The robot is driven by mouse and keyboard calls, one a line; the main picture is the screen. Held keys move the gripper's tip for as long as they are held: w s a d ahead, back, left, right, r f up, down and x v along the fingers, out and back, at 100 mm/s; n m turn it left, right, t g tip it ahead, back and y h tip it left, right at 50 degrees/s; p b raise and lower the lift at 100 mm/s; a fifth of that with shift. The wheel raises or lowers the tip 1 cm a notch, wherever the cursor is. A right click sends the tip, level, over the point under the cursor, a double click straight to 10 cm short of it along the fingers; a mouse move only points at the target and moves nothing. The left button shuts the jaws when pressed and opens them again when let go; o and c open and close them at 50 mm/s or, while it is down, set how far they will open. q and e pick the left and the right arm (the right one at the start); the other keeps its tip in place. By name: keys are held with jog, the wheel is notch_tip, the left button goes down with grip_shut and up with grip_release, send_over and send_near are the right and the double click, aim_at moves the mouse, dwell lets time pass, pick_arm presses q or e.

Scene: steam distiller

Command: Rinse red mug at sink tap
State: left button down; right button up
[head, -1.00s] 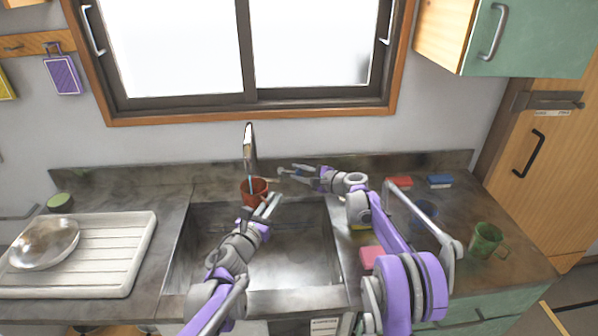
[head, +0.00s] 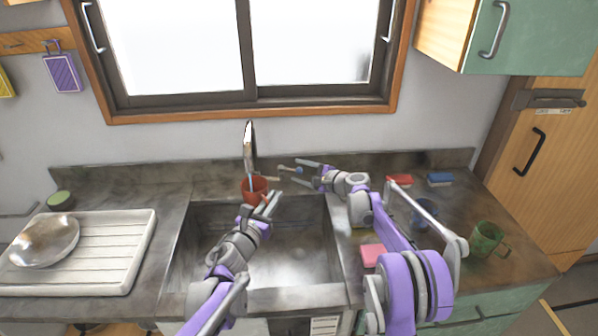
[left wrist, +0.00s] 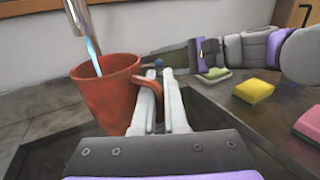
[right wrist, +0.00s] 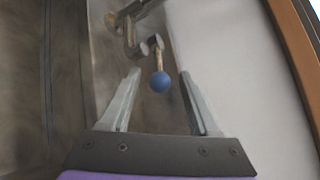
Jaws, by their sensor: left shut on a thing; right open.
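The red mug (head: 251,191) is upright over the back of the sink (head: 290,255), under the tap (head: 248,140). In the left wrist view a thin blue stream of water (left wrist: 94,54) runs from the tap into the mug (left wrist: 105,105). The mug's inside bottom is hidden. My left gripper (head: 268,203) is shut on the mug's handle, at the mug's right side. My right gripper (head: 300,174) is open behind the sink. In the right wrist view the tap lever's blue knob (right wrist: 160,82) appears between its spread fingers, apparently touching neither.
Right of the sink are a pink sponge (head: 372,254), a red sponge (head: 400,181), a blue sponge (head: 440,180), a blue cup (head: 424,213) and a green mug (head: 487,240). At left, a white drainboard (head: 120,240) holds a metal bowl (head: 45,240).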

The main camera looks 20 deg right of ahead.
jog(key=v, duration=1.1)
dwell(0.4)
jog(key=shift+s, duration=0.1)
jog(key=c, duration=0.4)
jog(key=shift+s+a+r+n+h, duration=0.15)
jog(key=shift+a+n+h, duration=0.25)
jog(key=shift+n, duration=0.7)
jog(key=c, duration=0.5)
jog(key=shift+s+a+n+t, duration=0.15)
jog(key=shift+a+n+t, duration=0.2)
jog(key=shift+n, duration=0.35)
grip_shut()
jog(key=n+t+h, duration=0.1)
jog(key=n+h, duration=0.5)
jog(key=n, duration=0.9)
send_near(300, 173)
jog(key=shift+n, duration=0.3)
jog(key=x, duration=0.7)
